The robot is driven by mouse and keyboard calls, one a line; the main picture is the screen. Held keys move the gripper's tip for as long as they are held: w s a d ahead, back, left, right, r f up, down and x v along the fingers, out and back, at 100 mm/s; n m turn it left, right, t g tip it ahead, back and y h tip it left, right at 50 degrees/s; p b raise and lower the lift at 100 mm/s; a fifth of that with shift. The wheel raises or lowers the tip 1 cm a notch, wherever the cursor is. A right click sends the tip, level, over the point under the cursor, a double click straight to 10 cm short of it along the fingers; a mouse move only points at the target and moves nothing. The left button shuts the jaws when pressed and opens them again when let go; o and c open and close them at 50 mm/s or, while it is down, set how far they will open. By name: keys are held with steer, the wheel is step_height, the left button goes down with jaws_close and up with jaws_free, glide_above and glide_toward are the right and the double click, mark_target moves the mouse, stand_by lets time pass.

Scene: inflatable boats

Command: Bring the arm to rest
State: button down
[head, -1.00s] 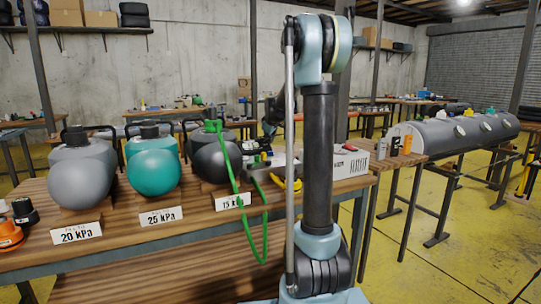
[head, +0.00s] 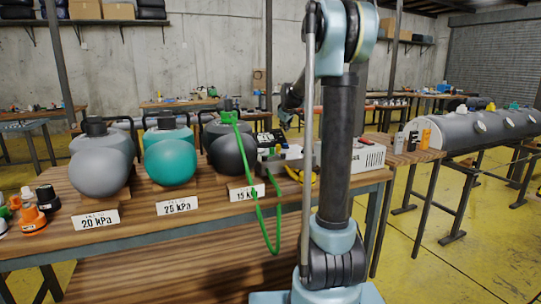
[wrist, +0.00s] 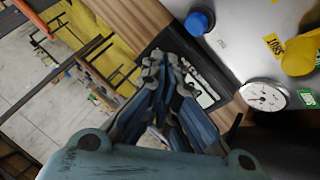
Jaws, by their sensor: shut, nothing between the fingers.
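My arm stands upright in the right half of the head view. The end of my arm is mostly hidden behind my own links there. In the wrist view my gripper (wrist: 163,62) has its fingers drawn together with nothing between them. Behind the fingertips is a dark-framed item with a pale panel (wrist: 205,98), on or near a wooden surface (wrist: 140,20). I cannot tell how far the fingertips are from it.
The wooden workbench (head: 120,243) holds a grey tank (head: 98,172), a teal tank (head: 170,162) and a black tank (head: 233,150) with a green hose (head: 262,225). A white box (head: 369,157) stands at its right end. The wrist view shows a gauge (wrist: 263,95). Yellow floor (head: 480,230) is open at right.

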steer(key=s, duration=0.5)
steer(key=s+f+m+g, duration=0.1)
steer(key=s, duration=0.4)
steer(key=s+f+m, duration=0.1)
steer(key=s, duration=0.4)
steer(key=shift+s+d+g, duration=0.25)
steer(key=shift+g, duration=0.15)
steer(key=s+f+m+g, duration=0.1)
steer(key=s+f, duration=0.5)
steer(key=s, duration=0.7)
steer(key=s+f+m+g, duration=0.2)
steer(key=s+f, duration=0.5)
steer(key=s, duration=0.6)
steer(key=s+f+m+g, duration=0.2)
steer(key=s+f, duration=0.4)
steer(key=s, duration=0.7)
steer(key=shift+s+d+f+m, duration=0.2)
steer(key=shift+s+f+m, duration=0.15)
steer(key=shift+m, duration=0.45)
steer(key=shift+w+f, duration=0.2)
steer(key=shift+w, duration=0.3)
